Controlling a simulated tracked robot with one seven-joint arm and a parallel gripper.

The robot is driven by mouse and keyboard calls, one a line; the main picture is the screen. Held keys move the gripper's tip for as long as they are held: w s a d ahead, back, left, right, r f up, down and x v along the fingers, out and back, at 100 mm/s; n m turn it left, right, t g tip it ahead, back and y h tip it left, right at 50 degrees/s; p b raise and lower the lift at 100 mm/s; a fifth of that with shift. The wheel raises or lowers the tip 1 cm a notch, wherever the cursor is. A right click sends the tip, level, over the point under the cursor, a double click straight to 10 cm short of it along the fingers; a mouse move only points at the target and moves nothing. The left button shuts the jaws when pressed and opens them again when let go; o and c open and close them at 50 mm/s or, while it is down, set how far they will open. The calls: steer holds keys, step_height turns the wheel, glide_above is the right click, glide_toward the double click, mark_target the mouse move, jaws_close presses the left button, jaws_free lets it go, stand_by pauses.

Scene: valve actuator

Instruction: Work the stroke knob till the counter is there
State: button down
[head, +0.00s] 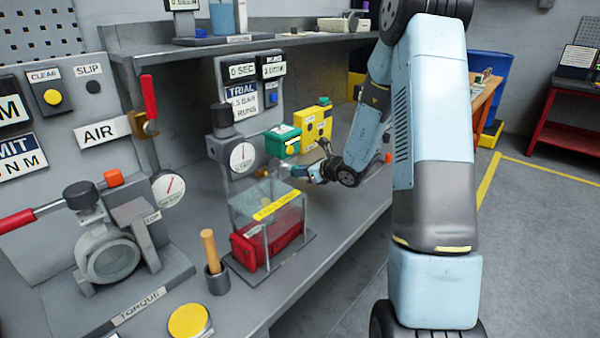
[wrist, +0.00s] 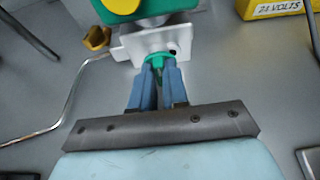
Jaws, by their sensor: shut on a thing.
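In the wrist view the two blue fingers of my gripper (wrist: 157,88) are shut on a small green knob (wrist: 155,60). The knob sits at the near side of a white plate (wrist: 155,42) on the green unit. In the head view my gripper (head: 305,173) reaches in from the right, in front of the green actuator box (head: 284,140) on the bench. The box has a yellow round top. The knob's marks and any counter on the actuator are hidden or too small to read. Small displays (head: 257,69) stand on the grey panel behind.
A yellow box (head: 317,126), marked 24 volts in the wrist view, stands right of the green unit. A clear guard (head: 268,195) over a red box stands in front of it. A thin metal tube (wrist: 65,105) runs left of my fingers. A gauge (head: 241,157) stands to the left.

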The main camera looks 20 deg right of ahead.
steer(key=c, duration=1.1)
jaws_free()
steer(key=shift+c, duration=0.2)
steer(key=v, duration=1.3)
steer(key=shift+s+d, duration=0.25)
steer(key=shift+s, duration=0.1)
